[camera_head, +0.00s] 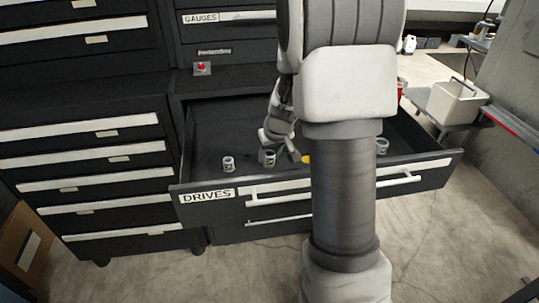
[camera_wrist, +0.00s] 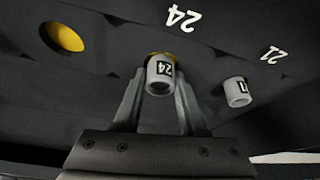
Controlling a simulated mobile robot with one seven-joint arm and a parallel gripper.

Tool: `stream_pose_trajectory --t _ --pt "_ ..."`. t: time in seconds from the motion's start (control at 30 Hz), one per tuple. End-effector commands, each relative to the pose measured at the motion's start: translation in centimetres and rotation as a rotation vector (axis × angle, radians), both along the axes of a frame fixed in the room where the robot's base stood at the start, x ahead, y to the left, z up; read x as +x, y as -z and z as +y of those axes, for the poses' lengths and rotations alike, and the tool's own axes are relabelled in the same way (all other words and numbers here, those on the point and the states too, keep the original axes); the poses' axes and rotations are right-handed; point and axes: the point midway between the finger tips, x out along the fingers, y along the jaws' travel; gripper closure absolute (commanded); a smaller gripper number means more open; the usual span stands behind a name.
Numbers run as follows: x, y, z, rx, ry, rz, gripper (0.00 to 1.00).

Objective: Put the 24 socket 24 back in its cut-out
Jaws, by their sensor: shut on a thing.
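The 24 socket (camera_wrist: 160,75) is a grey cylinder with a "24" label, held between the fingers of my gripper (camera_wrist: 158,95). It also shows in the head view (camera_head: 269,158), under my gripper (camera_head: 270,142), near the drawer's front. A yellow sliver of a cut-out (camera_wrist: 154,55) shows just behind the socket, beside the printed "24" (camera_wrist: 183,17) on the dark foam. The socket hides most of that cut-out. I cannot tell whether the socket is above it or partly in it.
A second grey socket (camera_wrist: 237,92) stands near the printed "21" (camera_wrist: 272,54); it is left of my gripper in the head view (camera_head: 228,164). An empty yellow cut-out (camera_wrist: 65,37) lies on the other side. The DRIVES drawer (camera_head: 208,195) is open. Another socket (camera_head: 382,146) stands at right.

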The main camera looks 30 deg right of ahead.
Motion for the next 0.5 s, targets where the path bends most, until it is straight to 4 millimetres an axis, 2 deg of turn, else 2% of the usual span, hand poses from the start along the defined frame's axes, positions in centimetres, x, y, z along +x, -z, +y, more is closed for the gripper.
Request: stream_pose_trajectory --t 0.03,0.5 --pt "-0.51 0.91 0.15 0.006 -0.002 0.019 1.00" --pt "-0.58 1.39 0.17 0.007 -0.002 0.022 1.00"
